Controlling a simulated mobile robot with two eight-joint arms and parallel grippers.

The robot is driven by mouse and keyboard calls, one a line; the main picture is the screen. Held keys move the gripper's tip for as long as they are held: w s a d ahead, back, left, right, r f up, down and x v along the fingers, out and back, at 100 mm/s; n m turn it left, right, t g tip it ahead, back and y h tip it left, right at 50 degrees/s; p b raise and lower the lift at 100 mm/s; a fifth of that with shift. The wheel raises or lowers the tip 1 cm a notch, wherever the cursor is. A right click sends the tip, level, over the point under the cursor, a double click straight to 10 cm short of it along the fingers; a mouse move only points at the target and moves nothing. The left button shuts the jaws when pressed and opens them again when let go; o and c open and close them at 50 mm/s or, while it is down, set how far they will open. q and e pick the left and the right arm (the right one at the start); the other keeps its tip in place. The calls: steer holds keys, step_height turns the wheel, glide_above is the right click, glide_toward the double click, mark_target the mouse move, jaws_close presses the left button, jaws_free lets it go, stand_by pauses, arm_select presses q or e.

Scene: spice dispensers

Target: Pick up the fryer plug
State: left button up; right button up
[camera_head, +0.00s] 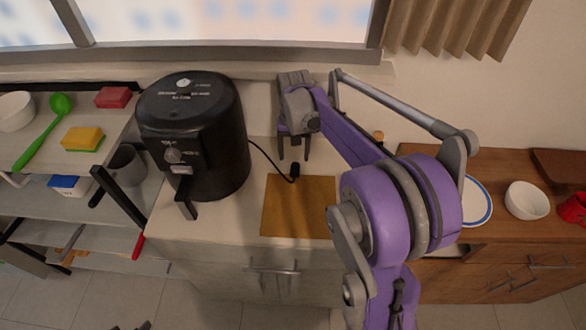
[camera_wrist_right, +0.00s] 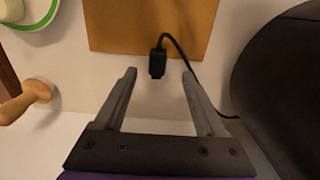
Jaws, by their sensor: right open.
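The black fryer plug (camera_head: 294,171) lies at the end of a black cord, by the top edge of a brown board on the counter. The cord runs to the black air fryer (camera_head: 192,130) on the left. My right gripper (camera_head: 293,157) is open and empty, its fingers pointing at the plug. In the right wrist view, the plug (camera_wrist_right: 157,63) sits just beyond and between the fingertips of the right gripper (camera_wrist_right: 159,70), touching neither finger. My left gripper is not in view.
The brown board (camera_head: 298,212) lies right of the fryer. A wooden counter at right holds a blue-rimmed plate (camera_head: 476,203) and a white bowl (camera_head: 526,200). A shelf at left holds a yellow sponge (camera_head: 83,139) and a green spoon (camera_head: 45,132). A window ledge runs behind.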

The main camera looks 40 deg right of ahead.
mark_target(295, 170)
steer(key=f, duration=0.6)
steer(key=shift+s+f, duration=0.2)
steer(key=shift+f, duration=0.1)
jaws_close()
